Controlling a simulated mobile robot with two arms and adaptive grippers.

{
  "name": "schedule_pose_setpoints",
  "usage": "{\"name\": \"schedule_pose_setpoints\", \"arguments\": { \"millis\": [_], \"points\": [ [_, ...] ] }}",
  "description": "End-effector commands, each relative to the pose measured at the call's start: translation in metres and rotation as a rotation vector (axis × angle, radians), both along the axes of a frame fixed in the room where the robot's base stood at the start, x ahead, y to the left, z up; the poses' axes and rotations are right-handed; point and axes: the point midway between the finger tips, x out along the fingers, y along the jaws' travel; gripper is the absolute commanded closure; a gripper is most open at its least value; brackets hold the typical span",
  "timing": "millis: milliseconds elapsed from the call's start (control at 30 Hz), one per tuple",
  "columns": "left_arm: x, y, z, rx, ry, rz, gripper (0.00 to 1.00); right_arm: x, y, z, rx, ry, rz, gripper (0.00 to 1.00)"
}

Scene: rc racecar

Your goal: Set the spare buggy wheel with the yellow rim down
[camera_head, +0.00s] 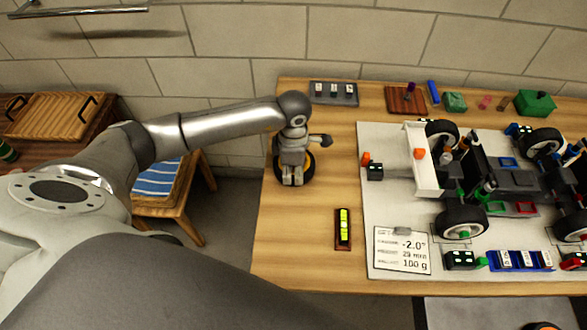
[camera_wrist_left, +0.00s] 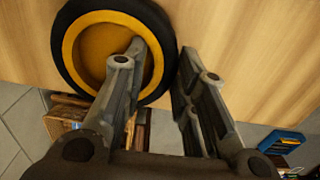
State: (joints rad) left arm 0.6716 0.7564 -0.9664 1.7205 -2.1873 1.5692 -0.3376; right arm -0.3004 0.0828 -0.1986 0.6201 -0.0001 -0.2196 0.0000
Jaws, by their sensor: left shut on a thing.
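The spare buggy wheel (camera_head: 309,168), a black tyre with a yellow rim, is at the left end of the wooden table (camera_head: 300,262), partly hidden behind my left gripper (camera_head: 292,180). In the left wrist view the wheel (camera_wrist_left: 92,45) faces the camera. My left gripper (camera_wrist_left: 163,56) is shut on its tyre, one finger over the rim opening and the other outside the tread. I cannot tell whether the wheel touches the tabletop. My right gripper is not in view.
A buggy (camera_head: 510,180) stands on a pale mat (camera_head: 395,210) to the right. A yellow-green level (camera_head: 343,228) lies nearer the front, and a grey block with small parts (camera_head: 334,94) sits behind. Bare wood surrounds the level. A striped stool (camera_head: 155,178) stands left of the table.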

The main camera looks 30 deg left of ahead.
Motion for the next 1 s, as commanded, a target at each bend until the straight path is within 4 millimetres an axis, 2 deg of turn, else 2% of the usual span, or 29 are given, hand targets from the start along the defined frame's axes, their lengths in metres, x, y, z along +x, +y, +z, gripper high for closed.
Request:
{"name": "schedule_pose_setpoints", "arguments": {
  "millis": [267, 300, 433, 833, 933, 1000],
  "points": [
    [0.0, 0.0, -0.004, 0.0, 0.0, 0.0, 0.99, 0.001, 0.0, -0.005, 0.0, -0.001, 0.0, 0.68],
    [0.0, 0.0, -0.002, 0.0, 0.0, 0.0, 0.7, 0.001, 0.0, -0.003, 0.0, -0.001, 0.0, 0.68],
    [0.0, 0.0, -0.002, 0.0, 0.0, 0.0, 0.53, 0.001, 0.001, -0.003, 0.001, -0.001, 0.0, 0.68],
    [0.0, 0.0, 0.002, 0.0, 0.0, 0.0, 0.52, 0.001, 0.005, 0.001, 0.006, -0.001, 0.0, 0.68],
    [0.001, 0.0, 0.012, 0.0, -0.002, -0.001, 0.52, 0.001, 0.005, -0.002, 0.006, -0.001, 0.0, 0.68],
    [0.002, 0.0, 0.026, 0.0, -0.004, -0.002, 0.52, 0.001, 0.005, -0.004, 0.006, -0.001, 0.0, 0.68]
  ]
}}
